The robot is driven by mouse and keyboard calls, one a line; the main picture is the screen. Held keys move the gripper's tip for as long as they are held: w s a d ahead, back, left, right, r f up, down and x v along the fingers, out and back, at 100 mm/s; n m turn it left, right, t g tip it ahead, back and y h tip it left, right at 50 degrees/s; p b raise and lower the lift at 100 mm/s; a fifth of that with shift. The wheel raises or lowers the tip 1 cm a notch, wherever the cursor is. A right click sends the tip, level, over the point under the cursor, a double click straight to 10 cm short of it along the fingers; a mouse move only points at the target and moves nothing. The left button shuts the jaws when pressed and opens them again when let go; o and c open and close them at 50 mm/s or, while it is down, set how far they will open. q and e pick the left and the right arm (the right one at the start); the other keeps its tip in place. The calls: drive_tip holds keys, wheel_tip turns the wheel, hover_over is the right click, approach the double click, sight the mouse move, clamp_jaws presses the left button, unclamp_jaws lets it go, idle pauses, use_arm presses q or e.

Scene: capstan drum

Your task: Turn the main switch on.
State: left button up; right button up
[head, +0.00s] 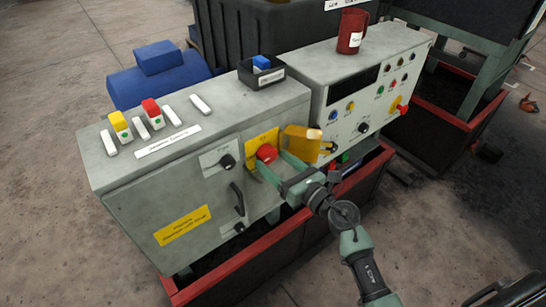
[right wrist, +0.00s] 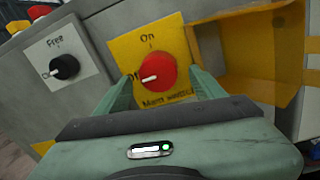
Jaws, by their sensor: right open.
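The main switch is a red round knob (head: 266,153) on a yellow plate (head: 262,138) on the front of the grey cabinet. In the right wrist view the knob (right wrist: 158,72) has a white pointer that points left, while "On" is printed above it on the plate (right wrist: 147,43). "Main switch" is printed below, partly covered. My right gripper (head: 270,160) is open, its green fingers on either side of the knob; the right wrist view shows the same fingers (right wrist: 160,80). I cannot tell if they touch it. My left gripper is not in view.
A yellow hinged cover (head: 303,142) stands open just right of the knob. A black knob (head: 227,161) marked "Free" is to the left, with a black handle (head: 237,198) below. A red mug (head: 352,32) and a black tray (head: 262,77) stand on top.

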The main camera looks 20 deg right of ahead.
drive_tip(key=shift+w+a, duration=0.2)
drive_tip(key=shift+w, duration=0.3)
drive_tip(key=shift+w+a, duration=0.1)
drive_tip(key=shift+w, duration=0.05)
drive_tip(key=c, duration=1.4)
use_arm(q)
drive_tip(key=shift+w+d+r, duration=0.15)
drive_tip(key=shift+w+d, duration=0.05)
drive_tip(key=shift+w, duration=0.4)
use_arm(e)
drive_tip(key=shift+o, duration=0.2)
